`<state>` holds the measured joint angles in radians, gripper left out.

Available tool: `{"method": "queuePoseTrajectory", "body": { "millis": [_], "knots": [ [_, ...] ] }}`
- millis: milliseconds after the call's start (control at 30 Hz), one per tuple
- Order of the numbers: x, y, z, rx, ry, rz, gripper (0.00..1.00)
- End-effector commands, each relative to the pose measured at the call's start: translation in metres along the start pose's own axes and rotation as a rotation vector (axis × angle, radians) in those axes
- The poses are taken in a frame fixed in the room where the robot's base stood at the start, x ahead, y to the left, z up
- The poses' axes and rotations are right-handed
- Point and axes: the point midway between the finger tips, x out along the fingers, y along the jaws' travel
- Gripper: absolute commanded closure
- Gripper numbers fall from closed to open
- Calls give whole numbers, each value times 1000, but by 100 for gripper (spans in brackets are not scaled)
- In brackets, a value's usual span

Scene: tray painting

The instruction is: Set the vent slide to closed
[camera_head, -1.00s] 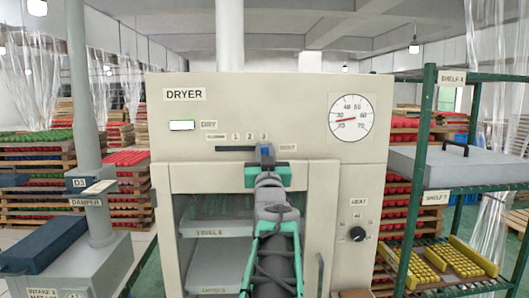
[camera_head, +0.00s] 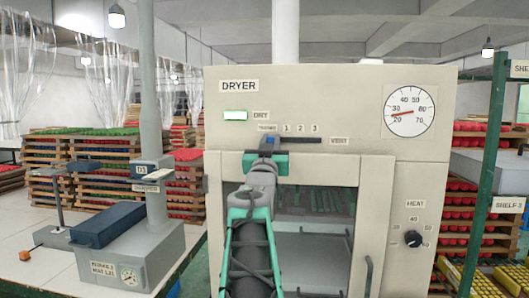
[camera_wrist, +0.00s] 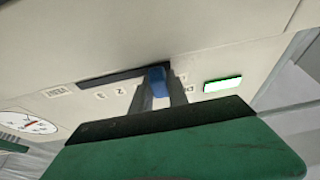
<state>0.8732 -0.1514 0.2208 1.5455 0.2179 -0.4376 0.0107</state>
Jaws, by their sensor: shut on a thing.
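The vent slide is a horizontal dark slot (camera_head: 305,140) on the dryer front with a small blue knob (camera_wrist: 157,81). The knob is at the slot's left end, under the leftmost small label (camera_head: 267,128), whose print is too small to read surely. Marks 1, 2 and 3 stand to its right, and the bare slot runs under them. My gripper (camera_head: 268,147) is shut on the knob, with a finger on each side of it in the wrist view. There the slot (camera_wrist: 110,78) extends left from the knob.
The dryer (camera_head: 230,90) has a lit green DRY window (camera_head: 235,115), a dial gauge (camera_head: 409,111) and a heat knob (camera_head: 413,239). Its door handle (camera_head: 368,275) juts out at lower right. A damper unit (camera_head: 130,255) stands left; a green shelf post (camera_head: 488,170) stands right.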

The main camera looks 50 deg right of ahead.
Motion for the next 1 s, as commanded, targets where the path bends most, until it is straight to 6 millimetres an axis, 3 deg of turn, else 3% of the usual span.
{"method": "queuePoseTrajectory", "body": {
  "millis": [333, 367, 600, 867, 1000],
  "knots": [
    [1, -2, 0, -2, -2, 3, 100],
    [1, -2, 0, -1, -2, 2, 78],
    [1, -2, 0, -1, -2, 2, 58],
    [-1, -1, 0, -2, -2, 3, 58],
    [-19, -1, 2, -1, 0, 3, 58]
  ]
}}
